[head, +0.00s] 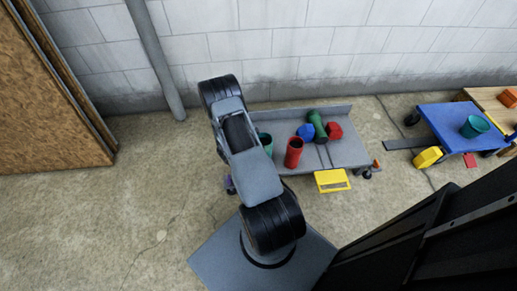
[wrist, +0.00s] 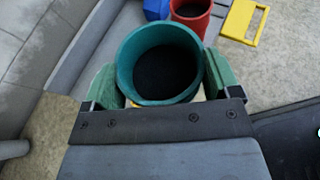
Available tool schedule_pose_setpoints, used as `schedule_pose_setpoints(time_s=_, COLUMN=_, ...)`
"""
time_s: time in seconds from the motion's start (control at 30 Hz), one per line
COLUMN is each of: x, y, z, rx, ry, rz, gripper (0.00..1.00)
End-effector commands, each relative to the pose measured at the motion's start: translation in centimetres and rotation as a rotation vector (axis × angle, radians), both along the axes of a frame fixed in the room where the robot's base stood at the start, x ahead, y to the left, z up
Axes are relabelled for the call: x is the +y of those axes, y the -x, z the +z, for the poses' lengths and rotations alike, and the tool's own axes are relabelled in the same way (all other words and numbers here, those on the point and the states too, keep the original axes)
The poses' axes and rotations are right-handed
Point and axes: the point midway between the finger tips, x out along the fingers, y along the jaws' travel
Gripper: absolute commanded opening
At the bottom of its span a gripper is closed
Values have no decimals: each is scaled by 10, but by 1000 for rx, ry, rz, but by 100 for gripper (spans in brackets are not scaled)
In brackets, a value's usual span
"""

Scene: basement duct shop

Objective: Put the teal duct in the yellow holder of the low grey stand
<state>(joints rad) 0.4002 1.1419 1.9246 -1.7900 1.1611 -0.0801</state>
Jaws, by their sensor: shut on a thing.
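The teal duct (wrist: 126,75) is an open, hollow cylinder in the wrist view, with its round mouth facing the camera. My gripper (wrist: 161,76) is shut on it, with a green finger pressed to each side. In the head view only a sliver of the teal duct (head: 266,142) shows beside my arm, and my gripper is hidden there. A flat yellow frame (head: 332,180) lies at the front edge of a low grey wheeled tray (head: 350,153); it also shows in the wrist view (wrist: 262,22). I cannot tell whether it is the yellow holder. A little yellow shows just under the duct in the wrist view.
On the grey tray are a red cylinder (head: 293,152), a blue piece (head: 305,132), a green cylinder (head: 318,127) and a red block (head: 334,131). A blue cart (head: 450,118) at right carries a teal cup-like piece (head: 474,126). A plywood panel (head: 45,90) stands at left.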

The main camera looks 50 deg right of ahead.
Motion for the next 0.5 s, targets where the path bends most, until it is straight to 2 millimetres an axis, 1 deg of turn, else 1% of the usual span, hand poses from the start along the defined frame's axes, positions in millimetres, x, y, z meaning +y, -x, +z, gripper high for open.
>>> schedule_pose_setpoints(time_s=0.03, x=-6, y=-7, z=-11, rx=-4, ry=2, rz=-2, gripper=33)
schedule_pose_setpoints(time_s=0.07, x=-8, y=-10, z=-18, rx=-2, ry=1, rz=-2, gripper=33)
schedule_pose_setpoints(time_s=0.2, x=-17, y=-22, z=-36, rx=-1, ry=2, rz=-3, gripper=33)
schedule_pose_setpoints(time_s=0.4, x=-25, y=-35, z=-51, rx=-1, ry=1, rz=0, gripper=33)
schedule_pose_setpoints(time_s=0.5, x=-27, y=-37, z=-52, rx=-1, ry=1, rz=0, gripper=33)
